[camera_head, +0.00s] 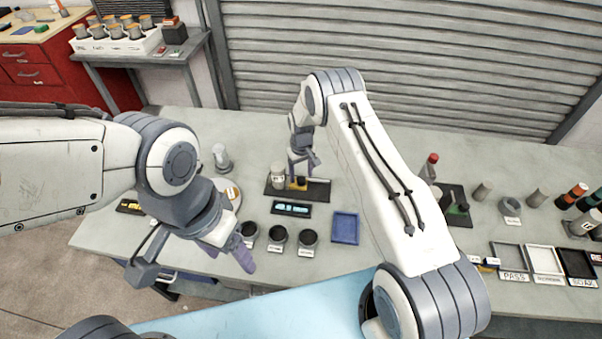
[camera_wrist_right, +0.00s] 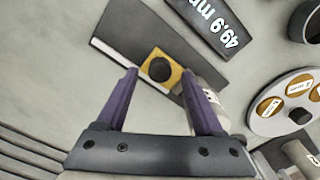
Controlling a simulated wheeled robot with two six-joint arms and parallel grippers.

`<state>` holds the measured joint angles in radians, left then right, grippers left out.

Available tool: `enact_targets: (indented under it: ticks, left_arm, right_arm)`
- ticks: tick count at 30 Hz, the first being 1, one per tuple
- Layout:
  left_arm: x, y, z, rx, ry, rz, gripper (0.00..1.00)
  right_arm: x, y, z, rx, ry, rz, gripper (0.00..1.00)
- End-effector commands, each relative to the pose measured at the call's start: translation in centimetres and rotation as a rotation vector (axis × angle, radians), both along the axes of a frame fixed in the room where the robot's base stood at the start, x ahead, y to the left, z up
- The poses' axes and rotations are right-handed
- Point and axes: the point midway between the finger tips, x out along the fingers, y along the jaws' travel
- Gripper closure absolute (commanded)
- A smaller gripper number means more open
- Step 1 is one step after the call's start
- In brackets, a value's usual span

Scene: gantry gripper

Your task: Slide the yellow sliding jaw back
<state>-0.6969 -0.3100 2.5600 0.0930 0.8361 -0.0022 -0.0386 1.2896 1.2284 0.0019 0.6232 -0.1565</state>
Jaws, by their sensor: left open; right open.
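The yellow sliding jaw (camera_wrist_right: 174,78) has a black round knob (camera_wrist_right: 160,69) and sits on a dark base plate (camera_wrist_right: 130,32) with a pale strip along one edge. In the head view the jaw (camera_head: 300,186) shows small on the base plate (camera_head: 320,191), beside a pale upright cylinder (camera_head: 278,172). My right gripper (camera_wrist_right: 159,74) is open, its purple fingertips on either side of the jaw. Whether they touch it I cannot tell. In the head view my right gripper (camera_head: 303,168) is above the plate. My left gripper (camera_head: 195,268) is open and empty near the table's front left.
A display (camera_head: 291,208) in front of the plate reads 49.9 mm. Several dark cups (camera_head: 278,238) and a blue tray (camera_head: 345,227) stand nearer the front. Trays (camera_head: 545,262) and cylinders crowd the right side.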

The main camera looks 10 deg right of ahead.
Motion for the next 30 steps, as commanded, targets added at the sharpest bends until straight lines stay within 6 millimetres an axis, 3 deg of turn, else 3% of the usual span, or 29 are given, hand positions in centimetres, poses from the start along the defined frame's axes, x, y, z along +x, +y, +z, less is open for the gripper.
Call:
enact_targets:
  ticks: [6, 14, 18, 20, 30]
  left_arm:
    - [0.0, 0.0, 0.5, 0.000, 0.000, -0.001, 0.31]
    - [0.0, 0.0, 0.5, 0.000, 0.000, -0.001, 0.31]
    - [0.0, 0.0, 0.5, 0.000, 0.000, -0.001, 0.31]
    - [0.0, 0.0, 0.5, 0.000, 0.000, -0.001, 0.31]
    - [0.0, 0.0, 0.5, 0.000, 0.000, -0.001, 0.31]
  right_arm:
    - [0.0, 0.0, -1.4, 0.000, 0.000, 0.000, 0.31]
    - [0.0, 0.0, -1.6, 0.000, 0.000, 0.000, 0.31]
    - [0.0, 0.0, -1.5, 0.000, 0.000, 0.000, 0.80]
    - [0.0, 0.0, -1.5, 0.000, 0.000, 0.000, 1.00]
    - [0.0, 0.0, -1.5, 0.001, 0.000, 0.000, 1.00]
